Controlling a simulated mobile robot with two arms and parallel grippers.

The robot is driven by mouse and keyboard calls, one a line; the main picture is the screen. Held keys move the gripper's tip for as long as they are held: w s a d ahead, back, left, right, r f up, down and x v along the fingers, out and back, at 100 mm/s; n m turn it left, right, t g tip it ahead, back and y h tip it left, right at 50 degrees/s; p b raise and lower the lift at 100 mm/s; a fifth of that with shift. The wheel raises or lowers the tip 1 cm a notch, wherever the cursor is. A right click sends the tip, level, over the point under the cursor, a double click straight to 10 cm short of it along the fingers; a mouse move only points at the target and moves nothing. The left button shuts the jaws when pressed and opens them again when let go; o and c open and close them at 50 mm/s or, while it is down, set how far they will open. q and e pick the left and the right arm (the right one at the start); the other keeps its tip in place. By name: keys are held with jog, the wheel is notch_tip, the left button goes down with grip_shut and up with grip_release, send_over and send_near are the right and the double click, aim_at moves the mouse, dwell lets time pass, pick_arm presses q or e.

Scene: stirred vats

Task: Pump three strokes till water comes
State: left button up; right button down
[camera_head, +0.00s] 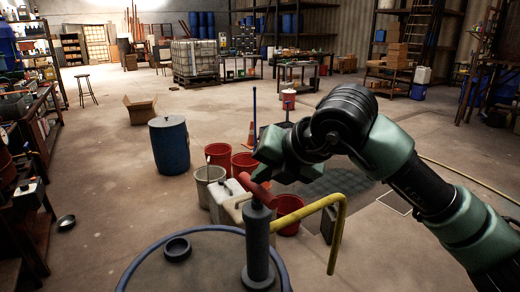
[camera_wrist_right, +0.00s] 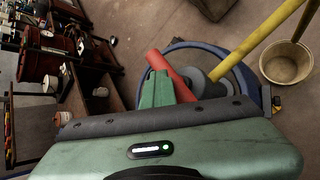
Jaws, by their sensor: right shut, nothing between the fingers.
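A hand pump (camera_head: 258,240) with a dark grey barrel stands on top of a drum with a blue rim (camera_head: 150,240). Its red handle (camera_head: 252,187) sits just above the barrel. A yellow spout pipe (camera_head: 318,203) runs right from the pump and bends down; no water shows at it. My right gripper (camera_head: 262,182) is at the red handle, its fingers closed together. In the right wrist view the green fingers (camera_wrist_right: 157,90) lie beside the red handle (camera_wrist_right: 170,66), with nothing between them; whether they touch it I cannot tell. My left gripper is out of view.
Red buckets (camera_head: 217,154), white jerrycans (camera_head: 225,196) and a pale bucket (camera_head: 207,180) stand close behind the pump. A blue barrel (camera_head: 170,146) is farther left. Shelving (camera_head: 30,110) lines the left side.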

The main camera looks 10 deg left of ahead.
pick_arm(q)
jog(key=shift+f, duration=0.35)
pick_arm(e)
jog(key=shift+d+f, duration=0.15)
jog(key=shift+f, duration=0.35)
jog(key=shift+w+a+r+p, duration=0.1)
jog(key=shift+a+r+p, duration=0.1)
jog(key=shift+r+p, duration=0.85)
jog(key=shift+w+a+r, duration=0.15)
jog(key=shift+r, duration=0.65)
jog(key=shift+a+r+p, duration=0.1)
jog(key=shift+r+p, duration=0.75)
jog(key=shift+r, duration=0.55)
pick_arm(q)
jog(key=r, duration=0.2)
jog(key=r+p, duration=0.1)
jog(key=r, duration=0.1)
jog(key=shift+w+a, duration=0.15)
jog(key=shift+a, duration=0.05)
pick_arm(e)
jog(key=shift+w+a+r, duration=0.1)
jog(key=shift+r, duration=0.8)
notch_tip(320, 180, up, 6)
jog(key=p, duration=0.3)
send_over(260, 186)
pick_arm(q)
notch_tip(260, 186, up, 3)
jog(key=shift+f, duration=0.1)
pick_arm(e)
jog(key=shift+a, duration=0.15)
